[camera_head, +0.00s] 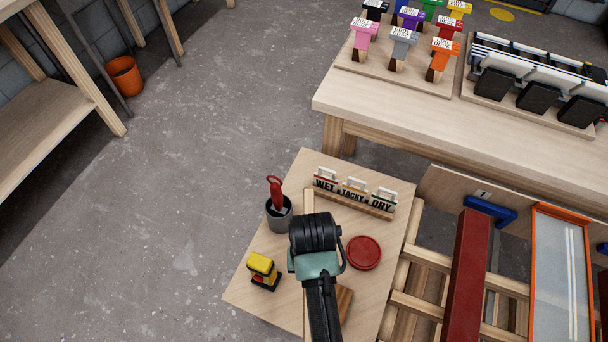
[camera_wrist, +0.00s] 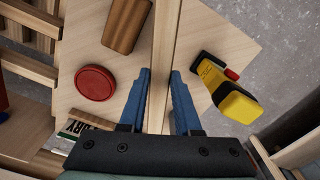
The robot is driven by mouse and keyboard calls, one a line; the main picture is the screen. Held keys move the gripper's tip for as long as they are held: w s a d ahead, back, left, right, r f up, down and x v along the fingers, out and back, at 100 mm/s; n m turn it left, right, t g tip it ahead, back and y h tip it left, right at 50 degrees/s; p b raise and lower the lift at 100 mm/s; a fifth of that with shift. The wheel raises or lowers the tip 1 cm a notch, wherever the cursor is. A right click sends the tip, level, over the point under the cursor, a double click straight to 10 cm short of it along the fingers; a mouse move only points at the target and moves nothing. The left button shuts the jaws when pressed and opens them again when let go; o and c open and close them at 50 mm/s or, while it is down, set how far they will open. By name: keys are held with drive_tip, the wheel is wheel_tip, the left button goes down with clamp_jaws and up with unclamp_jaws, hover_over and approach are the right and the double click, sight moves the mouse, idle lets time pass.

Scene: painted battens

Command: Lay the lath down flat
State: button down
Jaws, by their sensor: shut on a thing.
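The lath (camera_head: 308,202) is a long, thin, pale wooden strip over a small wooden table (camera_head: 250,296). In the head view it shows beyond and in front of my gripper (camera_head: 316,262), which hides its middle. In the wrist view the lath (camera_wrist: 168,50) runs from the top edge down between the blue fingers of my gripper (camera_wrist: 160,75). The fingers are shut on it, one on each side. I cannot tell whether the lath touches the table or which face is down.
On the small table are a red lid (camera_head: 364,253), a WET/TACKY/DRY sign (camera_head: 354,194), a grey pot (camera_head: 279,213) with a red-handled tool, a yellow-and-black object (camera_head: 263,271) and a brown block (camera_wrist: 127,24). A rack with a dark red batten (camera_head: 466,280) stands right.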

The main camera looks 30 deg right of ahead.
wheel_tip(320, 180, down, 10)
drive_tip(key=shift+r+b, duration=0.2)
drive_tip(key=shift+b, duration=0.7)
drive_tip(key=c, duration=0.6)
unclamp_jaws()
drive_tip(key=shift+s+f, duration=0.1)
drive_tip(key=shift+f, duration=0.05)
wheel_tip(320, 180, up, 12)
drive_tip(key=p, duration=0.2)
drive_tip(key=shift+r+p, duration=0.2)
drive_tip(key=shift+p, duration=0.1)
